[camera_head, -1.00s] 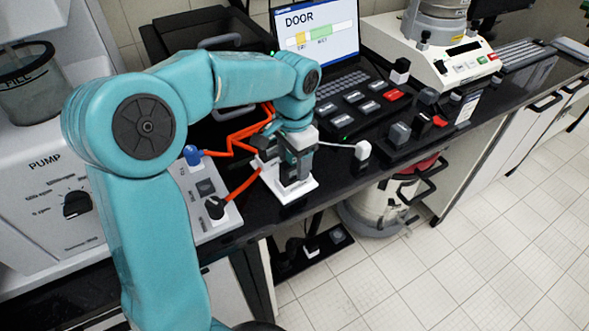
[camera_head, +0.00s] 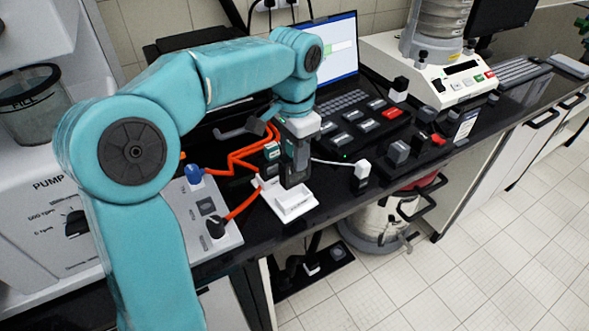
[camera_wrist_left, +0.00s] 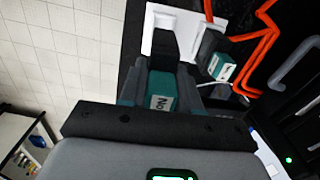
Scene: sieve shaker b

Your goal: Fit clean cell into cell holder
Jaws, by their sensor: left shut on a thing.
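My left gripper (camera_head: 295,178) is shut on a teal cell and holds it upright over the white cell holder (camera_head: 296,208). The held cell (camera_wrist_left: 162,92), with a white label reading "No", shows between the fingers in the left wrist view. The fingers mostly hide it in the head view. The holder (camera_wrist_left: 154,16) also shows in the wrist view, partly covered. A second teal cell (camera_head: 271,151) with a pale label stands beside the holder, left of the gripper; it also shows in the wrist view (camera_wrist_left: 221,68). I cannot tell which is clean. My right gripper is out of view.
Orange cables (camera_head: 240,158) run left of the holder to a grey panel with knobs (camera_head: 207,215). A small white-topped block (camera_head: 362,170) on a white cable stands to the right. The dark counter's front edge is close to the holder.

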